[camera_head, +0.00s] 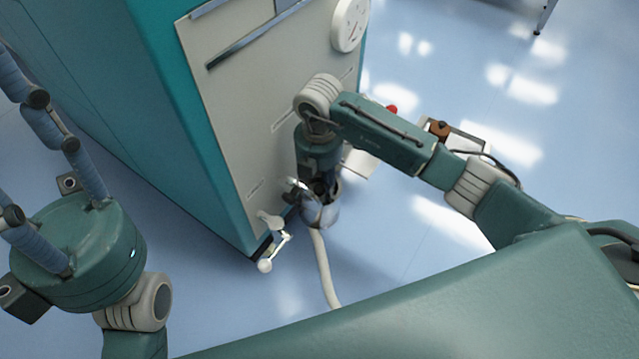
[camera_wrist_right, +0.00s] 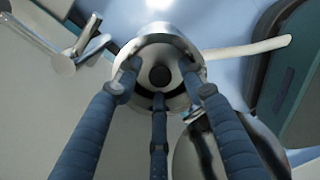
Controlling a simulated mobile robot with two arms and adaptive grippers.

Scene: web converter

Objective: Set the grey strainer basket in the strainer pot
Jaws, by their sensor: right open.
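The strainer pot (camera_head: 320,214) is a small round metal vessel low beside the machine's front panel, mostly behind my right arm. My right gripper (camera_head: 322,190) points down at it. In the right wrist view, the three blue fingers (camera_wrist_right: 159,78) are spread at a round grey metal rim (camera_wrist_right: 150,40) with a dark round centre. I cannot tell whether this rim belongs to the grey strainer basket or the pot, or whether the fingers touch it. My left gripper (camera_head: 40,160) is at the left edge, away from the pot; its fingertips are out of view.
The teal machine (camera_head: 150,110) with its beige panel (camera_head: 250,110) stands close to my right gripper. A white-knobbed lever (camera_head: 275,248) sticks out left of the pot, and a pale hose (camera_head: 324,265) runs from it. A rounded shiny body (camera_wrist_right: 215,150) is close by.

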